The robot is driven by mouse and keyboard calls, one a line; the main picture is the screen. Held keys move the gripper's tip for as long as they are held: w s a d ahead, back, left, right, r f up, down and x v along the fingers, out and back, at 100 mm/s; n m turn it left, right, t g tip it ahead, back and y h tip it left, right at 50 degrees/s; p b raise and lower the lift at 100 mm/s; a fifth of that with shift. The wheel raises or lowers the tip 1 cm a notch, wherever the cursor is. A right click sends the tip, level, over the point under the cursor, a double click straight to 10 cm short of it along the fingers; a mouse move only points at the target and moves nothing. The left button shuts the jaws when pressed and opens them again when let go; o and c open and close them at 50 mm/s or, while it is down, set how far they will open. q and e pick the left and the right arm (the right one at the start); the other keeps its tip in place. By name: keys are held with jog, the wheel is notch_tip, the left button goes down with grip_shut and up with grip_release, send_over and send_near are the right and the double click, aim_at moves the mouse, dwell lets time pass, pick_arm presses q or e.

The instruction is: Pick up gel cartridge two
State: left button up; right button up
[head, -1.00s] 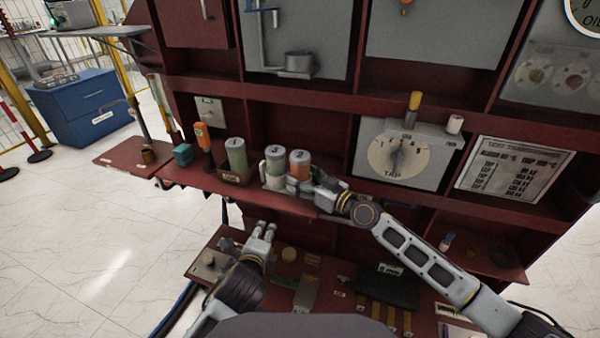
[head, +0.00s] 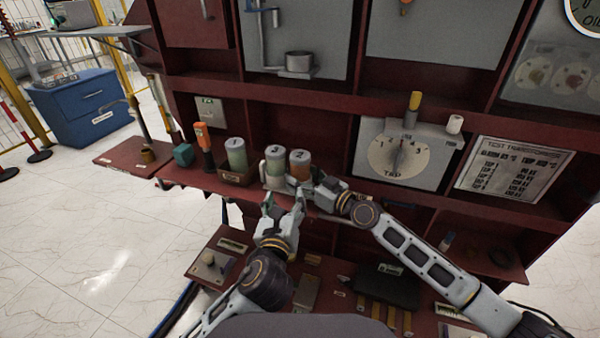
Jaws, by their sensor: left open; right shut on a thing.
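Gel cartridge two (head: 300,160), grey-topped with an orange body and marked 2, stands upright at the right end of a row on the red shelf. My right gripper (head: 303,184) reaches in from the right and is shut on its lower part; the fingers partly hide its base. A green cartridge marked 3 (head: 275,162) stands close beside it on the left. A green cartridge marked 1 (head: 237,155) stands further left in a dark holder. My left gripper (head: 283,202) is open and empty, just below and in front of cartridge 3 at the shelf edge.
An orange-handled tool (head: 203,138) and a teal block (head: 183,154) stand left of the cartridges. A dial panel (head: 397,155) is to the right. A lower red bench (head: 213,264) carries small parts and a black case (head: 387,286).

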aim_at(298, 168)
pick_arm(q)
jog(key=shift+s+d+r+m+t+h, duration=0.15)
jog(key=shift+d+r+m, duration=0.1)
jog(key=shift+r+m, duration=0.25)
jog(key=shift+w+d+r+m+t+h, duration=0.1)
jog(key=shift+d+r+m, duration=0.25)
jog(key=shift+m, duration=0.2)
jog(key=shift+s+d+r+m+t+h, duration=0.1)
jog(key=shift+d+r+m+t+h, duration=0.1)
jog(key=shift+r+m, duration=0.3)
jog(key=shift+w+d, duration=0.25)
jog(key=shift+w, duration=1.5)
jog(key=shift+w+d, duration=0.2)
jog(key=shift+w, duration=1.5)
jog(key=shift+w+d+f, duration=0.1)
jog(key=shift+w+d, duration=0.1)
jog(key=shift+w, duration=1.1)
jog(key=shift+w+d, duration=0.15)
jog(key=shift+w, duration=1.15)
jog(key=c, duration=0.7)
jog(key=shift+c, duration=0.7)
